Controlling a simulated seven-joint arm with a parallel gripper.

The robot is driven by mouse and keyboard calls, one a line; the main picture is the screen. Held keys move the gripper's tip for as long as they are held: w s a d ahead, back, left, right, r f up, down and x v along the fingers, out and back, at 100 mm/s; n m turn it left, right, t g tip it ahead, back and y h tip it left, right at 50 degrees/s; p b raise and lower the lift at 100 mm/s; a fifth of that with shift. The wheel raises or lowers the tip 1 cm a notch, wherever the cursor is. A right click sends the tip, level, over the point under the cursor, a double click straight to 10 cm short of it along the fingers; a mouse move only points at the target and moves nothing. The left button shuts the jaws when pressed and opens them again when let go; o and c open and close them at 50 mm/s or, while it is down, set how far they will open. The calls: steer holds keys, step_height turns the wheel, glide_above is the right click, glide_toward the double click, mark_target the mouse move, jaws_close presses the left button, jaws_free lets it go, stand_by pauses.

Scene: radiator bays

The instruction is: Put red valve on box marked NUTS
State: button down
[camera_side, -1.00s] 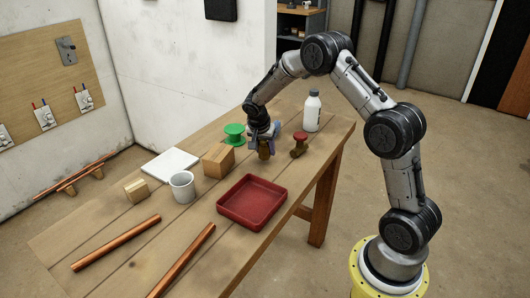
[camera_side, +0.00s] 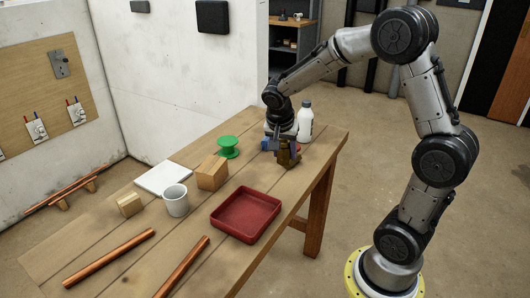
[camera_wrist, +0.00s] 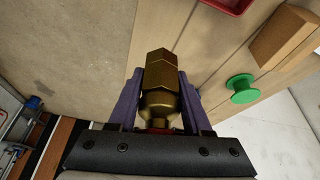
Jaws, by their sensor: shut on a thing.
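My gripper (camera_side: 285,156) is over the far right part of the table. It is shut on a brass valve body (camera_wrist: 161,80), which also shows below the gripper in the side view (camera_side: 288,161). In the wrist view the body sits between the two purple fingers, with a sliver of red (camera_wrist: 161,131) at the palm end, so I take it for the red valve. Most of its red part is hidden. A wooden box (camera_side: 212,173) stands left of the gripper, also in the wrist view (camera_wrist: 285,38). No NUTS marking is readable in either view.
A green spool (camera_side: 228,148) stands between the wooden box and my gripper. A white bottle (camera_side: 305,122) stands close behind the gripper. A red tray (camera_side: 246,214), white mug (camera_side: 175,202), white slab (camera_side: 165,178), small wood block (camera_side: 129,205) and copper pipes (camera_side: 110,257) occupy the rest.

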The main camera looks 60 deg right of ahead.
steer(key=shift+r, duration=0.5)
steer(key=w+a+r, duration=0.3)
steer(key=w+r, duration=0.1)
steer(key=n, duration=0.2)
glide_above(213, 162)
steer(key=s+a, duration=0.2)
steer(key=shift+t, duration=0.4)
steer(key=f, duration=0.6)
steer(key=shift+w+d, duration=0.25)
steer(key=shift+w+f, duration=0.5)
steer(key=shift+f, duration=0.1)
steer(key=shift+w+f, duration=0.1)
steer(key=shift+f, duration=1.5)
steer(key=shift+f, duration=0.2)
